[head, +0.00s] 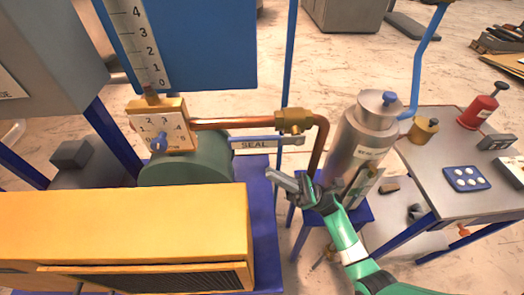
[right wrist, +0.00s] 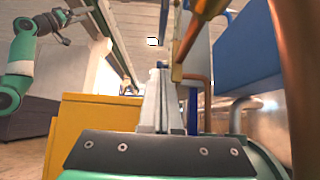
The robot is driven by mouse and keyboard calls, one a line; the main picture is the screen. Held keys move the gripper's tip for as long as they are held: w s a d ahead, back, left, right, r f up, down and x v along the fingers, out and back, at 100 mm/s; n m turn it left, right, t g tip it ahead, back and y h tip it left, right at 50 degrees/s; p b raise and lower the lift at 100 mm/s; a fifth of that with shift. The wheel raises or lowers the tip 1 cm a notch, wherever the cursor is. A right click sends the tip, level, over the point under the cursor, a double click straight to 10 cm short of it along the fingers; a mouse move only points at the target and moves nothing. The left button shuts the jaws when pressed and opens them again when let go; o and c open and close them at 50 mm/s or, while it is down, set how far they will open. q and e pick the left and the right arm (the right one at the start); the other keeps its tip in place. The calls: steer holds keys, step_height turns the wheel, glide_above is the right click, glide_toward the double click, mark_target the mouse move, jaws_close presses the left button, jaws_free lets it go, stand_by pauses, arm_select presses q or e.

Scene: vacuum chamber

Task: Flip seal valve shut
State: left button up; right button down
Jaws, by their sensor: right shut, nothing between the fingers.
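A brass valve (head: 293,121) sits on the copper pipe in the head view. Below it a pale blue bar (head: 262,139) runs leftward over a tag reading "SEAL" (head: 255,145); whether this bar is the valve's lever I cannot tell for sure. My right gripper (head: 276,180) is shut and empty, below the valve and the tag, apparently apart from them. Its closed grey fingers show in the right wrist view (right wrist: 162,100), with brass and copper parts at the upper right. My left gripper (right wrist: 68,27) shows small at the upper left of the right wrist view; its jaws are unclear.
A yellow housing (head: 120,225) and a green cylinder (head: 190,165) stand to the left. A steel canister (head: 362,140) stands just right of my right gripper. A grey table (head: 440,180) with small items is at the right. The copper pipe (head: 235,123) bends down near my gripper.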

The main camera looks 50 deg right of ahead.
mark_target(246, 147)
steer(key=shift+w+a+r+p, duration=0.25)
steer(key=shift+w+a+r, duration=0.15)
steer(key=shift+r, duration=0.8)
steer(key=shift+w+a+r+p, duration=0.3)
steer(key=shift+w+r, duration=0.1)
steer(key=shift+r, duration=0.8)
steer(key=shift+w+a+r+p, duration=0.3)
steer(key=shift+w+r, duration=0.1)
steer(key=shift+r, duration=0.8)
